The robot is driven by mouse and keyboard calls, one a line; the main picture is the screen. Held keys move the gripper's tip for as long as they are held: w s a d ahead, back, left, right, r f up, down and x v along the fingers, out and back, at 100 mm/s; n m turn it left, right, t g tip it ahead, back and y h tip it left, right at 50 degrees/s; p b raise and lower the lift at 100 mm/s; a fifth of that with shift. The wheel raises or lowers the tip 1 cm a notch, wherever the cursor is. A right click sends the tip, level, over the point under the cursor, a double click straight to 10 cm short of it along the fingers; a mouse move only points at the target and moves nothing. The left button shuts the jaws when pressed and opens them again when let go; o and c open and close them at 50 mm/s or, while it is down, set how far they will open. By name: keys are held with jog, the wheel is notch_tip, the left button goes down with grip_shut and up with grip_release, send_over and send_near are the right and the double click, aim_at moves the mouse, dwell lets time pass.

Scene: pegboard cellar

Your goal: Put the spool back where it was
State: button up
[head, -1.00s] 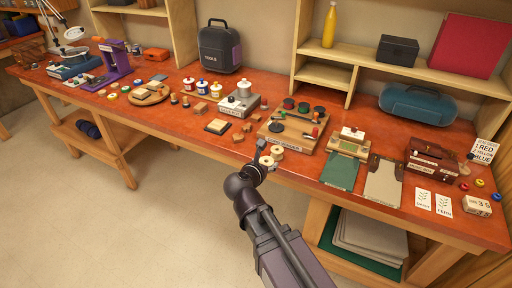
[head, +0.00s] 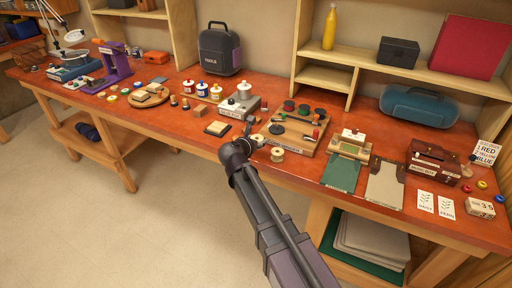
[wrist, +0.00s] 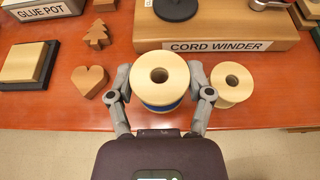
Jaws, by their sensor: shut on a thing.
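The spool (wrist: 146,92) has pale wooden flanges, a dark centre hole and a strip of blue winding showing below the top flange. In the wrist view my gripper (wrist: 163,90) is shut on it, one finger on each side, and it stays upright. A smaller pale spool (wrist: 231,94) stands just right of my gripper; the head view shows it too (head: 277,154), at the table's front edge. In the head view my gripper (head: 248,130) is over the front edge, left of the cord winder board (head: 307,145); the held spool is mostly hidden there.
The cord winder's labelled front (wrist: 200,46) lies just beyond the held spool. Some bare red tabletop (wrist: 40,110) shows at front left.

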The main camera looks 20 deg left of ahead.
jog(key=shift+w+a, duration=0.4)
jog(key=shift+w, duration=0.2)
jog(key=shift+f, duration=0.15)
jog(key=shift+f+b, duration=1.65)
jog(key=shift+b, duration=0.15)
jog(key=shift+f, duration=0.2)
jog(key=o, duration=0.9)
jog(key=shift+r, duration=0.25)
